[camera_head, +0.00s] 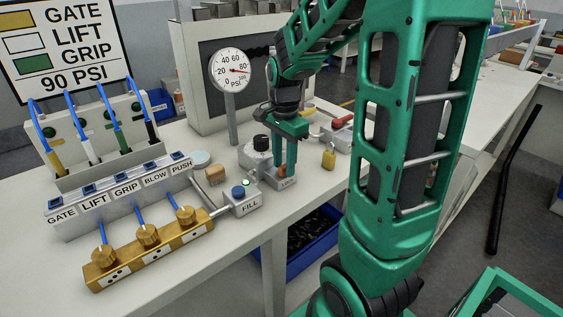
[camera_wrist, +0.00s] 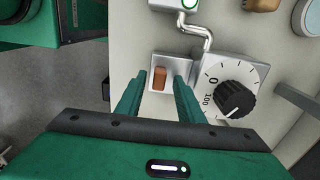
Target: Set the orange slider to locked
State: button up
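The orange slider (camera_wrist: 159,78) sits in a slot on a small grey metal block (camera_wrist: 170,62) in the wrist view. My gripper (camera_wrist: 158,88) is over it with its two green fingers apart, one on each side of the slider. I cannot tell whether either finger touches it. In the head view my gripper (camera_head: 284,168) points down at the same grey block (camera_head: 283,184), and its fingers hide most of the slider. The slider's lettering is too small or covered to read.
A black dial knob (camera_wrist: 237,98) stands close right of the slider in the wrist view. A bent metal pipe (camera_wrist: 205,38) runs above. In the head view a pressure gauge (camera_head: 231,71), a FILL button box (camera_head: 242,201) and a yellow padlock-like piece (camera_head: 328,158) stand nearby.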

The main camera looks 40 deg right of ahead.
grip_shut()
jog(key=shift+w+r, duration=0.1)
jog(key=shift+w, duration=1.25)
grip_release()
jog(key=shift+w, duration=0.1)
